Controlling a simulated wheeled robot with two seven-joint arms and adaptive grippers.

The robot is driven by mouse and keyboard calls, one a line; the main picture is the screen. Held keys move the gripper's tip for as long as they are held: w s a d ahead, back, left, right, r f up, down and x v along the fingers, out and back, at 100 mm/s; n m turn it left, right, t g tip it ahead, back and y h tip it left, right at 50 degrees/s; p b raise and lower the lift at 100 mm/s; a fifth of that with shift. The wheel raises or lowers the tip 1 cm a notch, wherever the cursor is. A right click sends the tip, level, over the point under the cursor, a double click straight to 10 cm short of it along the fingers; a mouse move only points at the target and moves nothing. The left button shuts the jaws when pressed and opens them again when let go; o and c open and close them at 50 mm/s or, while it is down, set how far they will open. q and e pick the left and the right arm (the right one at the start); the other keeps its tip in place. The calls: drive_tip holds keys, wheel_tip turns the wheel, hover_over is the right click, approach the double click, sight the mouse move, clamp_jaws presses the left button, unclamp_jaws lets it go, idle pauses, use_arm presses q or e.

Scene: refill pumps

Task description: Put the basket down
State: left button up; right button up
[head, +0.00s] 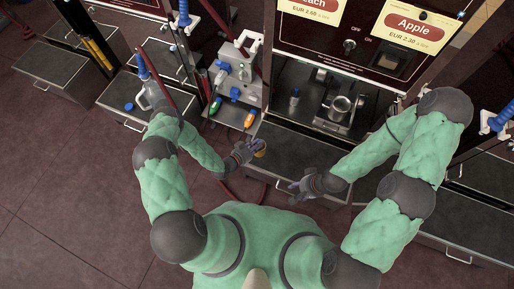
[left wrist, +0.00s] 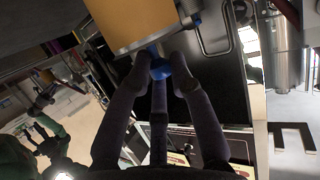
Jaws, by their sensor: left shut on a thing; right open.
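A blue knob (left wrist: 160,68) sits between the fingertips of my left gripper (left wrist: 158,62). The basket is over the left end of the dark counter (head: 300,152); I cannot tell whether it touches. My right gripper (head: 294,187) is open and empty near the counter's front edge.
A metal cup (head: 340,108) stands in the open bay of the Apple pump, behind the counter. A grey tray (head: 232,117) with orange and green-handled tools lies left of the counter. The counter's middle is clear.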

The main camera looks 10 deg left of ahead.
use_arm(q)
drive_tip(key=shift+w+a+f+b, duration=0.2)
drive_tip(key=shift+w+f+b, duration=0.1)
drive_tip(key=shift+w+f, duration=0.35)
wheel_tip(320, 180, down, 3)
drive_tip(key=shift+f+b, duration=0.15)
drive_tip(key=shift+b, duration=0.65)
drive_tip(key=o, duration=0.9)
drive_tip(key=shift+c, duration=0.2)
